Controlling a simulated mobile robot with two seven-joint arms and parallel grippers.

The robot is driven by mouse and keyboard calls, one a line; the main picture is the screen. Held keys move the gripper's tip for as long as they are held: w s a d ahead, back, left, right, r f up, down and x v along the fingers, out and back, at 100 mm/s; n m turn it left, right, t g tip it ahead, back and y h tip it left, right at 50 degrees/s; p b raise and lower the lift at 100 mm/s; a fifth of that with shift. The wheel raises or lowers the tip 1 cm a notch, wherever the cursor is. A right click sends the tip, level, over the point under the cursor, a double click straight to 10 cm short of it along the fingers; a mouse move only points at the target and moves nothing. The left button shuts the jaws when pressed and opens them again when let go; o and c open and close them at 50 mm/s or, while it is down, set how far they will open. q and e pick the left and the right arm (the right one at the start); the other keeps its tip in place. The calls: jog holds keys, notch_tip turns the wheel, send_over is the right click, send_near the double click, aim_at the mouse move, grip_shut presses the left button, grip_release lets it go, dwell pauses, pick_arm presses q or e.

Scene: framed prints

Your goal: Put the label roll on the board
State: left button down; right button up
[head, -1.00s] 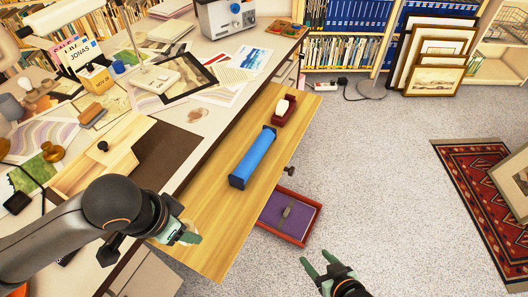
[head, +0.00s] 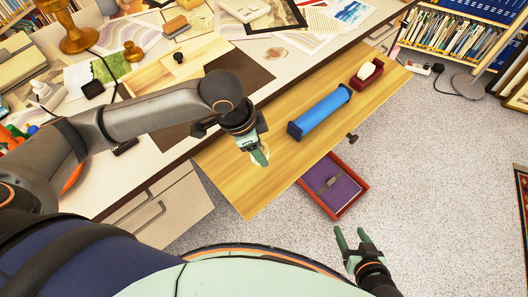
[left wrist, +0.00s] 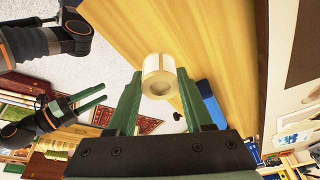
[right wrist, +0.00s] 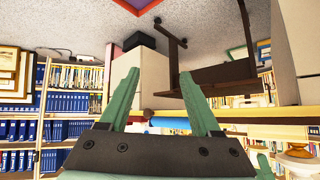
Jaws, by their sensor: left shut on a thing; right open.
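The label roll (left wrist: 159,76) is a short cream-white cylinder with a hollow core, between my left fingertips in the left wrist view. My left gripper (head: 257,153) is shut on it over the near end of the board, and the roll (head: 258,164) is partly hidden by the fingers in the head view. The board (head: 240,192) is a long yellow wooden slab jutting from the desk side. I cannot tell whether the roll touches it. My right gripper (head: 352,240) is open and empty over the floor, apart from the board.
A blue roll in a dark holder (head: 322,110) and a red tape dispenser (head: 367,73) stand farther along the board. A red tray with purple lining (head: 333,186) is below its right edge. The cluttered desk (head: 180,135) is at left.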

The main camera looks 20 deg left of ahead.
aim_at(264, 147)
pick_arm(q)
jog(key=w+f, duration=0.1)
jog(key=f, duration=0.1)
jog(key=w+f+b, duration=0.1)
jog(key=w+f, duration=0.1)
jog(key=shift+w+f, duration=0.1)
jog(key=shift+w, duration=0.1)
notch_tip(264, 147, down, 3)
jog(key=shift+r+b, duration=0.2)
jog(key=shift+b, duration=0.1)
jog(key=shift+f, duration=0.2)
jog(key=shift+r, duration=0.1)
jog(key=shift+f, duration=0.2)
jog(key=c, duration=0.6)
grip_release()
jog(key=shift+c, duration=0.2)
jog(key=o, duration=0.3)
jog(key=shift+o, duration=0.2)
pick_arm(e)
jog(key=shift+w+a+f, duration=0.35)
jog(key=shift+a+f, duration=0.1)
jog(key=shift+a, duration=0.1)
